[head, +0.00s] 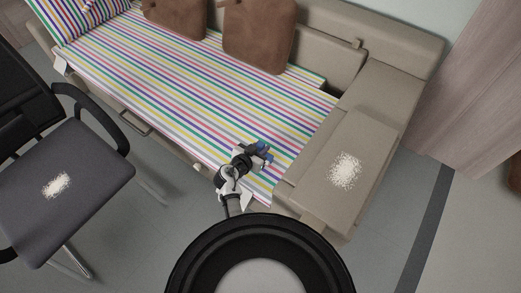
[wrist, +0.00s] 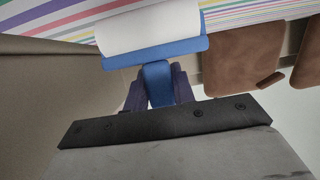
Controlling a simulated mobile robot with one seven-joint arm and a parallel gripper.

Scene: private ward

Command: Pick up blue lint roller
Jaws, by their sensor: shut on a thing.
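The blue lint roller (wrist: 158,74) has a blue handle and frame and a white roll. In the wrist view its handle sits between the two dark fingers of my gripper (wrist: 158,88), which is shut on it. The white roll points away from the gripper. In the head view my gripper (head: 258,156) is over the striped mattress cover near the front right part of the sofa bed, and a small bit of the blue roller (head: 264,147) shows at it. My gripper hides much of the roller there. I cannot tell whether the roller touches the cover.
The striped sofa bed (head: 190,95) has brown cushions (head: 258,35) at its back and a beige armrest (head: 345,135) with a white speckled patch (head: 345,170) to the right. A dark chair (head: 65,180) stands at the left. Grey floor is clear between chair and bed.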

